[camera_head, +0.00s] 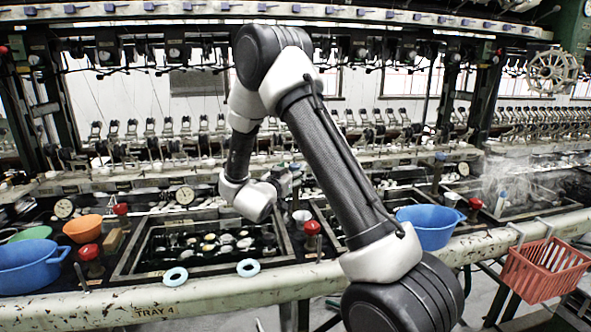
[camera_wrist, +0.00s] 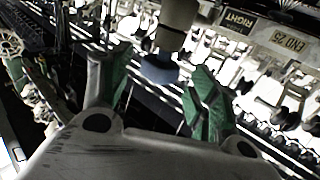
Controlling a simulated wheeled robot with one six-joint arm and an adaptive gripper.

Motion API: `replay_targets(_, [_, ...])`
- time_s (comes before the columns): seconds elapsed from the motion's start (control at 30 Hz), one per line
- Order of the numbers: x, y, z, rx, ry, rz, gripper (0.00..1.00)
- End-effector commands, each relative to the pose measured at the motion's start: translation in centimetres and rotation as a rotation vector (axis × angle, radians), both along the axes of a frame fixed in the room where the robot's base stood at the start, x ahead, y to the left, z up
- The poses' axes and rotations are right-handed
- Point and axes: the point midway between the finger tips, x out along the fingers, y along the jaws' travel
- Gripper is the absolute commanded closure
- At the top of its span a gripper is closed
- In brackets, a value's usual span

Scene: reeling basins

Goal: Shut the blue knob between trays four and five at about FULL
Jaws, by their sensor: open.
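The blue knob (camera_wrist: 158,70) shows in the wrist view on the end of a pale cylindrical stem. It lies in the gap between the green fingertips of my gripper (camera_wrist: 160,92), with space visible on both sides. My gripper is open and not closed on it. In the head view my gripper (camera_head: 288,178) is low over the back right corner of tray four (camera_head: 140,262). There the gripper covers the knob's place, so I cannot make the knob out. Its turn position cannot be read. Tray four holds dark water and several pale cocoons.
Red knobs (camera_head: 312,228) stand along the front bench. Blue basins (camera_head: 430,226) and an orange bowl (camera_head: 83,228) sit on the bench. Two pale blue rings (camera_head: 248,267) lie on the front rail. A red basket (camera_head: 545,270) hangs at the right. Reeling machinery rises behind.

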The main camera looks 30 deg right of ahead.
Motion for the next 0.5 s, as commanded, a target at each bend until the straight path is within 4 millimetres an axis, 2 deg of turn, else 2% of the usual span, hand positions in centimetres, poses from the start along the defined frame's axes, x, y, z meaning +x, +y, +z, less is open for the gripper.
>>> replay_targets(0.2, [1.9,-2.5,0.0,-0.001,0.001,0.000,0.39])
replay_targets(0.5, [2.5,-3.0,0.0,0.000,0.001,0.003,0.39])
